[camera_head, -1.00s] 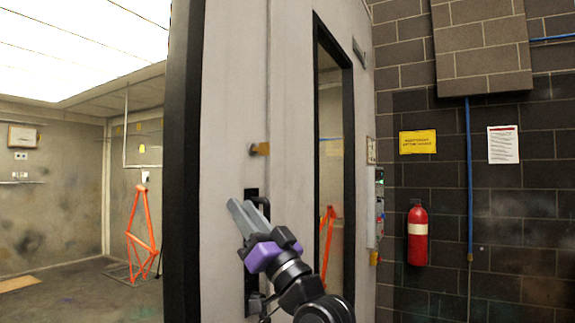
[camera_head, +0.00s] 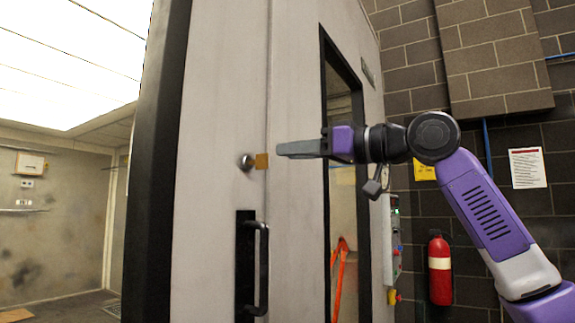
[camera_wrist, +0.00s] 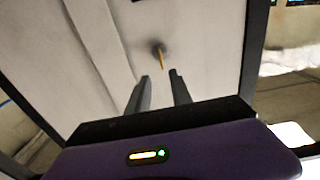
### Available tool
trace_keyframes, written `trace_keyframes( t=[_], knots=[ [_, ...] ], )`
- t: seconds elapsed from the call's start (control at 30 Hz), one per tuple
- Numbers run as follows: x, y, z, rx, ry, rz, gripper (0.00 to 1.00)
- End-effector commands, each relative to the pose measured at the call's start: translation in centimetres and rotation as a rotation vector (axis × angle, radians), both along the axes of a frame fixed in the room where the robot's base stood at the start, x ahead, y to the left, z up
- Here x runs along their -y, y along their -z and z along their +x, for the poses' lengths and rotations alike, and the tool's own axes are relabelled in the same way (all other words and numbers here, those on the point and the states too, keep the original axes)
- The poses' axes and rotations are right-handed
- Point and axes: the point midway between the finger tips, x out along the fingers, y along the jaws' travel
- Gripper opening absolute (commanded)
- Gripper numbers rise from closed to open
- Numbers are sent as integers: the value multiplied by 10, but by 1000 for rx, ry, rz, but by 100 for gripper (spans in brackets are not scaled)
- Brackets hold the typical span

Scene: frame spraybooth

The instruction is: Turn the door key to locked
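The door key is a flat brass tab (camera_head: 262,161) beside a round metal lock (camera_head: 246,162) on the pale door (camera_head: 225,100). In the wrist view the key (camera_wrist: 161,60) stands out from the lock, ahead of the fingertips and roughly between their lines. My gripper (camera_head: 280,149) points left at the key in the head view, its tips a little short of it and apart from it. In the wrist view my gripper (camera_wrist: 159,75) shows two grey fingers with a gap between them and nothing held.
A black door handle (camera_head: 263,268) is below the lock. A window with a black frame (camera_head: 325,110) is right of it. A control panel (camera_head: 391,240) and a red fire extinguisher (camera_head: 440,270) are further right. The space between fingertips and key looks clear.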

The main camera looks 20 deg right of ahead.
Motion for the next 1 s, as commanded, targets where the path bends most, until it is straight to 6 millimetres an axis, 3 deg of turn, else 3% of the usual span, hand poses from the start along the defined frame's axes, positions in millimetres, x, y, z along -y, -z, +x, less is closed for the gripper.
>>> trace_keyframes(
  t=[0.23,0.7,1.0],
  knots=[
    [-11,10,5,-43,-20,-25,26],
    [-47,9,55,-38,-18,-21,26],
    [-50,11,60,-37,-18,-22,26]
  ],
)
